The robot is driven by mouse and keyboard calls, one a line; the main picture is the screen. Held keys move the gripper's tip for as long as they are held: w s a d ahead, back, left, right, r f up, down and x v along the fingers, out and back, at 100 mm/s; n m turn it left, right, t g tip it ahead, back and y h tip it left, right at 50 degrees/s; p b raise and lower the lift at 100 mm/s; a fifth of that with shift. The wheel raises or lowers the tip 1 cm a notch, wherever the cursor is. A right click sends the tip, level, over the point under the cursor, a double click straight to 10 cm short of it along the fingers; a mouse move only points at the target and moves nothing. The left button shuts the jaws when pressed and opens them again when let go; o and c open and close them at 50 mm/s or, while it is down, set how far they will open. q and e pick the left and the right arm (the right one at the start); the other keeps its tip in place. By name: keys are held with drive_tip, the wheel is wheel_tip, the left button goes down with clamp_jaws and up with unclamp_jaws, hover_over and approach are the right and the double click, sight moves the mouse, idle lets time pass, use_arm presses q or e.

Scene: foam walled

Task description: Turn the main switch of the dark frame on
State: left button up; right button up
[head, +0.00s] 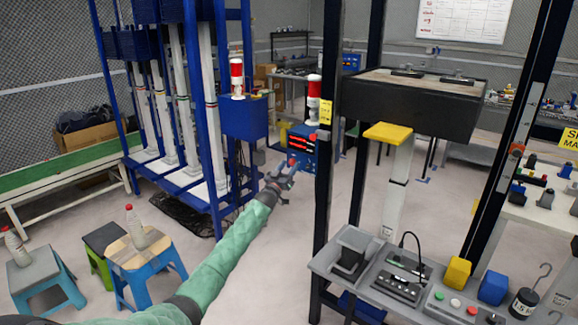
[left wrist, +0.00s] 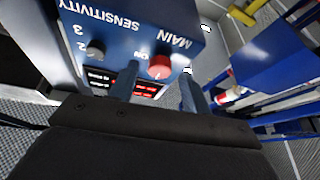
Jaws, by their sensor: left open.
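The main switch is a red round knob (left wrist: 159,67) on a blue control box (left wrist: 125,22), next to the word MAIN and an ON mark, in the left wrist view. In the head view the blue box (head: 303,143) is beside the black post of the dark frame (head: 326,165). My left gripper (left wrist: 159,90) is open, its two fingers pointing toward the panel, one on each side of the red knob in the picture; I cannot tell whether they touch it. It also shows in the head view (head: 287,172), at the box's lower left. My right gripper is out of view.
A grey SENSITIVITY knob (left wrist: 95,50) and a red lit display (left wrist: 128,84) are on the same panel. A blue frame (head: 215,100) with a red-topped lamp (head: 237,78) stands at left. A grey bench (head: 385,285) with controls is at front right. Stools (head: 145,260) stand at left.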

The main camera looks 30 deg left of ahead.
use_arm(q)
drive_tip(key=shift+w, duration=0.25)
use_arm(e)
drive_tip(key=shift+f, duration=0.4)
use_arm(q)
drive_tip(key=shift+c, duration=0.2)
drive_tip(key=c, duration=0.9)
drive_tip(key=shift+c, duration=0.2)
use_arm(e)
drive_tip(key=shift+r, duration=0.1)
